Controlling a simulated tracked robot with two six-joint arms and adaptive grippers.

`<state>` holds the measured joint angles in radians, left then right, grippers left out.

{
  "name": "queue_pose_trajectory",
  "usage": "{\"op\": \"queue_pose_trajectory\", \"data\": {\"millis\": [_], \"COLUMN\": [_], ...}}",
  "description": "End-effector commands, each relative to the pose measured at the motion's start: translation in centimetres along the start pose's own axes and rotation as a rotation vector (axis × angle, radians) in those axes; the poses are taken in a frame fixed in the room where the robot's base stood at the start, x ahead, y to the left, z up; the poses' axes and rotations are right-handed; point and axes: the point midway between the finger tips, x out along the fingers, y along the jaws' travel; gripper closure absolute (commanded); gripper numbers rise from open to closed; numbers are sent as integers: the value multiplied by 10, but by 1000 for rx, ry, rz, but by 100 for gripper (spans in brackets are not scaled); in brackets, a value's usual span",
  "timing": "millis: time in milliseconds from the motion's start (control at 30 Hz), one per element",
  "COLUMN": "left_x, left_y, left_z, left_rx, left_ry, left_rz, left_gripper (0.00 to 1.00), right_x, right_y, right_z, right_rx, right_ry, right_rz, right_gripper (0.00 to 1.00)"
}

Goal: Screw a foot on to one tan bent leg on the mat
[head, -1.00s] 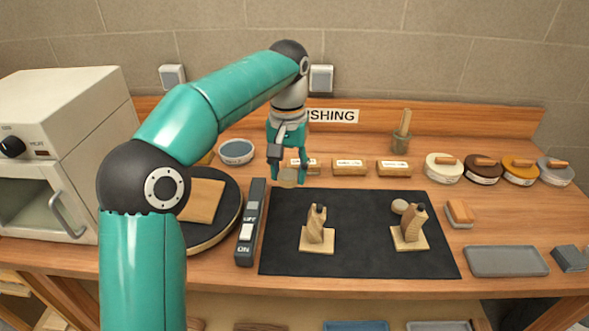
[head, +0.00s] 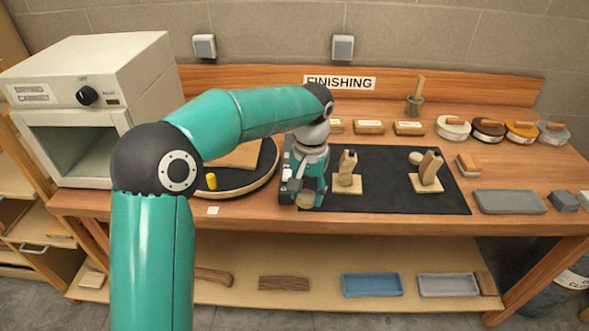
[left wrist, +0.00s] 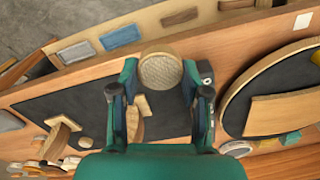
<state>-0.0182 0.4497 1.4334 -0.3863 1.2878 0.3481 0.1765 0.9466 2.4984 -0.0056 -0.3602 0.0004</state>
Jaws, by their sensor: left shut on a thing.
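My left gripper (head: 308,192) is shut on a round tan foot (head: 306,201) at the mat's front left corner. In the left wrist view the foot (left wrist: 160,72) is a ribbed disc between the fingertips. Two bent legs stand tilted in square wooden blocks on the black mat (head: 390,195). The left leg (head: 347,166) is tan with a dark top and is to the right of the gripper, apart from the held foot. The right leg (head: 430,166) looks browner. Another round foot (head: 416,158) lies beside it. My right gripper is not in view.
A black round turntable (head: 262,175) with a board and a white cabinet (head: 95,90) are at the left. The dark switch unit beside the mat is mostly hidden by my gripper. Tins (head: 452,127) and a grey tray (head: 508,202) are at the right. The mat's front strip is clear.

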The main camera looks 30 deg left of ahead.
Motion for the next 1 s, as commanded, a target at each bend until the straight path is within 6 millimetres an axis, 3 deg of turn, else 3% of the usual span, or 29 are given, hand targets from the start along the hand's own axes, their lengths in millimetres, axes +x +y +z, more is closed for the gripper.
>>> {"op": "queue_pose_trajectory", "data": {"millis": [500,667,1000], "left_x": [148,163,164], "left_y": [66,76,76], "left_z": [37,38,37], "left_rx": [198,215,214], "left_ry": [-6,-1,-1], "left_rz": [15,21,21], "left_gripper": [72,72,72], "right_x": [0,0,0], "right_y": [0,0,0], "right_z": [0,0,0], "right_rx": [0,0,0], "right_ry": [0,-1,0], "right_rz": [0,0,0], "right_gripper": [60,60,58]}}
